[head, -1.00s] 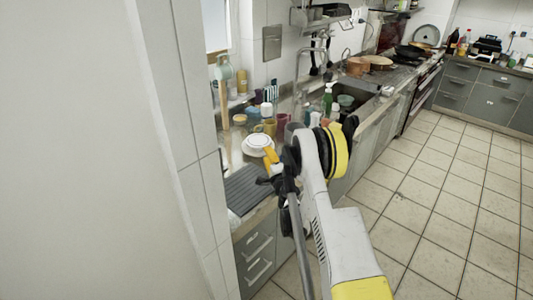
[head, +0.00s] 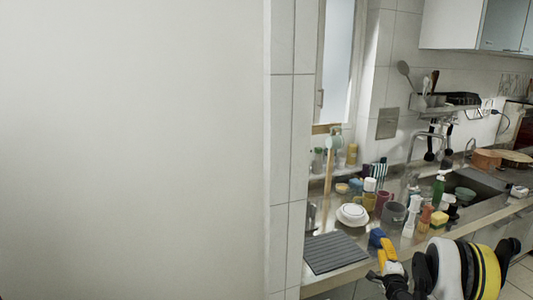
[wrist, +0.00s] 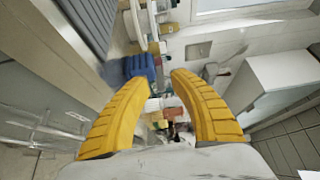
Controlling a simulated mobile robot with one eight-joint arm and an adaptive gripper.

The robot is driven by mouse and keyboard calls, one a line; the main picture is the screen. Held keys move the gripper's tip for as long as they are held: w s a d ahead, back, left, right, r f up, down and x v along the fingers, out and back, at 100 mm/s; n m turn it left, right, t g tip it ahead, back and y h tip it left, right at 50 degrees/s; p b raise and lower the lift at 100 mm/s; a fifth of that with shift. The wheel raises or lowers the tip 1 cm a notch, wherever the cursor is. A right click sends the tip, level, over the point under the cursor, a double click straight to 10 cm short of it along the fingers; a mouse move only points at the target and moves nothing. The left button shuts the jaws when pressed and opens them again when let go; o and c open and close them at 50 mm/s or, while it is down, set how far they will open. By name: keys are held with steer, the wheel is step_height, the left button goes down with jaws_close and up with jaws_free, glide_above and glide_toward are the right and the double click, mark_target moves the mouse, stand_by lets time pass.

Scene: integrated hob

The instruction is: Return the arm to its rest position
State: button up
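My gripper (head: 382,256) is at the lower right of the head view, in front of the counter edge. In the wrist view my gripper (wrist: 160,78) shows two yellow fingers spread apart with a gap between the tips. Nothing is clamped between them. A blue block-like thing (wrist: 140,67) appears just past the left fingertip. It also shows in the head view (head: 376,237), right by the yellow finger. I cannot tell whether it touches the finger. My arm's wrist part is at the bottom right, and the rest of the arm is out of view.
The counter carries a dark ribbed drying mat (head: 335,252), stacked white plates (head: 352,214), a grey mug (head: 394,214), several bottles and a sink (head: 470,190). A tiled wall edge (head: 291,150) and a blank pale wall (head: 130,150) fill the left.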

steer(key=a+r+n+y, duration=0.4)
steer(key=a+r+n, duration=0.2)
steer(key=a+r, duration=0.6)
steer(key=s+a+r+n+g+y, duration=0.35)
steer(key=s+a+r+n, duration=0.25)
steer(key=s+a+r, duration=0.4)
steer(key=s+a+f+n+g+h, duration=0.1)
steer(key=s+n+g+h, duration=0.1)
steer(key=s, duration=1.4)
steer(key=s+a+f+n+g+h, duration=0.2)
steer(key=s+n+g, duration=0.3)
steer(key=s, duration=1.1)
steer(key=shift+n, duration=0.5)
steer(key=shift+d+r, duration=0.1)
